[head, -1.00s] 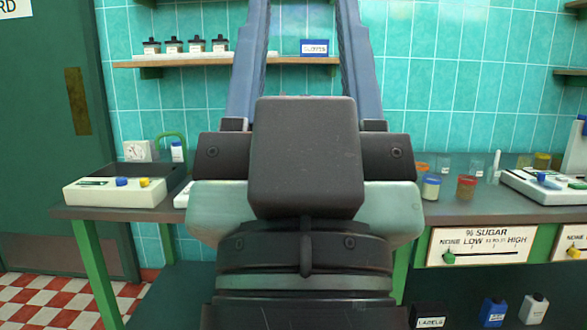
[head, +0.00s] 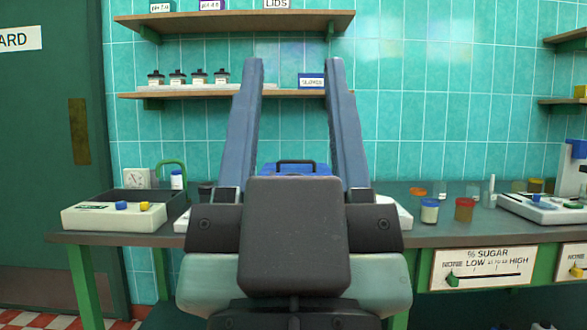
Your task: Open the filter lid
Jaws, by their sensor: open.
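A blue lid with a black handle on top (head: 293,168) shows on the counter, between the lower parts of my gripper's fingers in the picture. It looks like the filter lid, and it appears closed. My gripper's dark body hides its lower part and whatever it sits on. My gripper (head: 293,65) is open, with two long blue-grey fingers spread apart and nothing between them. The fingertips rise in the picture above the lid, in front of the tiled wall. I see no contact with the lid, but I cannot tell the distance.
On the counter (head: 470,222), a white device with blue and yellow knobs (head: 112,217) stands left. Small jars, including an orange-brown one (head: 464,209), and another white device (head: 535,206) stand right. A shelf (head: 215,95) with dark-lidded jars is on the wall behind.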

